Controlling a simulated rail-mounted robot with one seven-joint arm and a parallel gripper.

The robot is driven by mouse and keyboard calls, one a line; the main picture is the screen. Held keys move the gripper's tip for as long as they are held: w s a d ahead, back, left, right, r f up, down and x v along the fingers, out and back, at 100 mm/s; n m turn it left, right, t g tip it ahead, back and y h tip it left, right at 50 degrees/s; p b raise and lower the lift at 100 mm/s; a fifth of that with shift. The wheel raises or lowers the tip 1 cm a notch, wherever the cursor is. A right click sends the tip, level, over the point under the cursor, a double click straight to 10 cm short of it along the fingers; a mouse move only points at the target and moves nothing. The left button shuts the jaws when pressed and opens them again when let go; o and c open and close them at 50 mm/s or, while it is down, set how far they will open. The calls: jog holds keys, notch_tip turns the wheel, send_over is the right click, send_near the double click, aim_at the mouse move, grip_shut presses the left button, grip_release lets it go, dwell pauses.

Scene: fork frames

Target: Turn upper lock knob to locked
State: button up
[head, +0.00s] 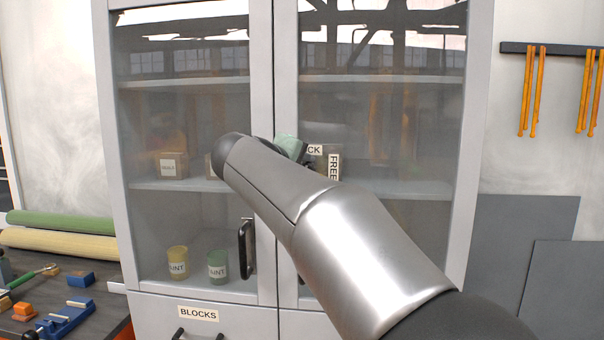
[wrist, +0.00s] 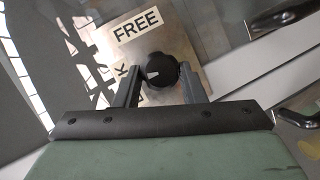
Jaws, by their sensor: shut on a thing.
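The upper lock knob (wrist: 160,70) is round and black with a white pointer mark, on a metal plate (wrist: 190,48). My gripper (wrist: 160,78) is around it with a finger on each side, shut on it. In the wrist view the white mark points left, toward the side of the partly hidden label ending in K. The FREE label (wrist: 138,24) is above the knob there. In the head view my arm hides the knob; the FREE label (head: 334,166) and the end of the other label (head: 315,149), reading CK, show beside my green gripper body.
The tall grey cabinet (head: 285,80) has two closed glass doors. A black door handle (head: 247,249) stands out below my arm. A drawer labelled BLOCKS (head: 198,314) is below. A workbench (head: 95,318) with tools and rolls is at the left.

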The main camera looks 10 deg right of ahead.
jog(key=shift+f+n+t+h, duration=0.1)
jog(key=shift+n+t+h, duration=0.25)
jog(key=shift+n, duration=0.35)
jog(key=shift+b, duration=0.3)
jog(key=o, duration=1)
jog(key=shift+s+a, duration=0.1)
jog(key=b+v, duration=0.1)
jog(key=v, duration=1.6)
jog(key=shift+a, duration=0.2)
